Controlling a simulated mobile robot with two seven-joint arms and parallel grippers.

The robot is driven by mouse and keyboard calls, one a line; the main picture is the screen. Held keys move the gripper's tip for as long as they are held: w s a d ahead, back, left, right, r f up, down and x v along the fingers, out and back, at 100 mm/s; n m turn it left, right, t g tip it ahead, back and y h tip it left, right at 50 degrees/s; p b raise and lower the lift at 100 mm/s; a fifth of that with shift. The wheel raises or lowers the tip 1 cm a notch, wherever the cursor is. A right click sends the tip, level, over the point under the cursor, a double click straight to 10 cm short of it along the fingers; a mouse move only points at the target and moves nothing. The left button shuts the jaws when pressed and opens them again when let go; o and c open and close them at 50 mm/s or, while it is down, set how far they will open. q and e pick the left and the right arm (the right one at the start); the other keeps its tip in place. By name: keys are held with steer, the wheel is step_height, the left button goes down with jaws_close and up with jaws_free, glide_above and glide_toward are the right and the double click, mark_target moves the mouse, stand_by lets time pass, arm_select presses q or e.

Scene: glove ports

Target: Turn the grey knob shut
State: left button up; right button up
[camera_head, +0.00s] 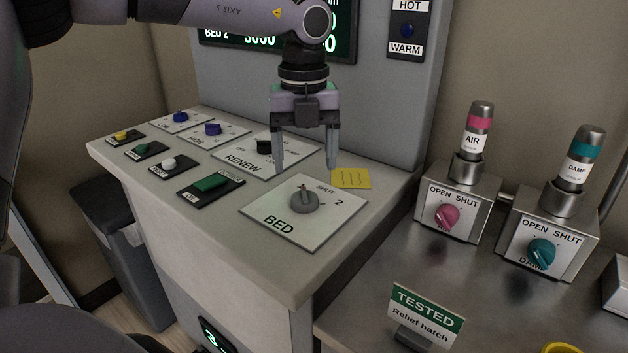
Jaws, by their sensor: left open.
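The grey knob (304,201) sits on a white plate (279,226) marked BED, SHUT and 2, near the front right of the console top. Its pointer tilts up and slightly left in the picture, near the word SHUT; its exact setting is hard to read. My left gripper (305,167) points down above and behind the grey knob. Its two fingers are apart with nothing between them, and it does not touch the knob. My right gripper is not in view.
A yellow note (350,178) lies beside the right finger. A green switch (211,183) is to the left. Pink (445,215) and teal (541,251) knobs are on the right bench.

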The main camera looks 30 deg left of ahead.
mark_target(304, 193)
arm_select(q)
steer(key=f, duration=0.6)
steer(key=shift+s+f, duration=0.2)
steer(key=shift+f, duration=0.05)
steer(key=c, duration=1)
